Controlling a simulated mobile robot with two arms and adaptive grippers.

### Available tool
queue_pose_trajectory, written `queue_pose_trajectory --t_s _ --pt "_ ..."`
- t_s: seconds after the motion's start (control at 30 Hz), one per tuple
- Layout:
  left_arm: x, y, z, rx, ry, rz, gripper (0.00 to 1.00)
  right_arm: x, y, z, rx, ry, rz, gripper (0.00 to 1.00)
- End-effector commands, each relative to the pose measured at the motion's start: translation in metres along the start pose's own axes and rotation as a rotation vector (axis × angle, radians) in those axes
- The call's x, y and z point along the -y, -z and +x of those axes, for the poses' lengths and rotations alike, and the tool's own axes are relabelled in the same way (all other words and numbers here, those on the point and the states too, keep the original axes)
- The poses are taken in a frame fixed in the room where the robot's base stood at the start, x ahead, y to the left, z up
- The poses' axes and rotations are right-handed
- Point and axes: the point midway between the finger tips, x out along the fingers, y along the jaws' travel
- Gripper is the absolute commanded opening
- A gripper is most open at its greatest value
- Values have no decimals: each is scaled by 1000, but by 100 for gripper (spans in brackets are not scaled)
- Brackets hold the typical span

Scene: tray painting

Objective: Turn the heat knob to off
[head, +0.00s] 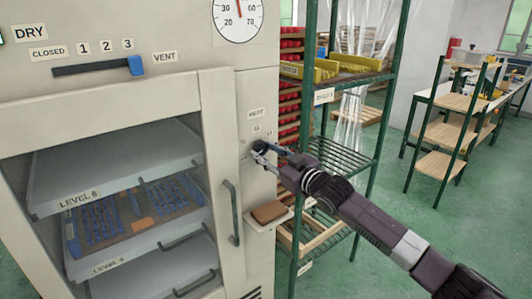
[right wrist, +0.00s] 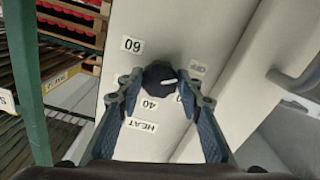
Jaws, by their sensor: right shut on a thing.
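The heat knob (right wrist: 158,74) is a small dark knob with a white pointer mark, on the side panel of the drying cabinet (head: 220,45). The right wrist view shows labels around it: 60, 40, HEAT and a small one that seems to read OFF. The pointer lies toward the side of the small label; its exact setting is hard to tell. My right gripper (head: 260,152) is at the panel below the HEAT label (head: 256,114). In the right wrist view its blue fingers (right wrist: 160,86) are on both sides of the knob, shut on it. My left gripper is not in view.
The cabinet door handle (head: 232,212) is just left of my right gripper. A small ledge with a brown block (head: 269,212) is below it. A green rack (head: 345,158) stands close on the right. Trays with blue pieces show inside the cabinet.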

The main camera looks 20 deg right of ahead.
Motion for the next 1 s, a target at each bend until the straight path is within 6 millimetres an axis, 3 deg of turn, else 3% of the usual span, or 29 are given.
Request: queue_pose_trajectory --t_s 0.13,0.17,0.3,0.67,0.77,1.0 --pt "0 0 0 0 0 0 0 1 -3 0 6 1 -3 9" --pt "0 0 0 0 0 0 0 1 -3 0 6 1 -3 35" --pt "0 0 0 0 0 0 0 0 -2 0 4 1 -2 51" --pt "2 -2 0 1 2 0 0 0 -2 -4 3 0 0 51" --pt "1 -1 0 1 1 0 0 0 -2 -13 2 1 0 51" --pt "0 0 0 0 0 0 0 1 -3 -54 5 1 -3 51"
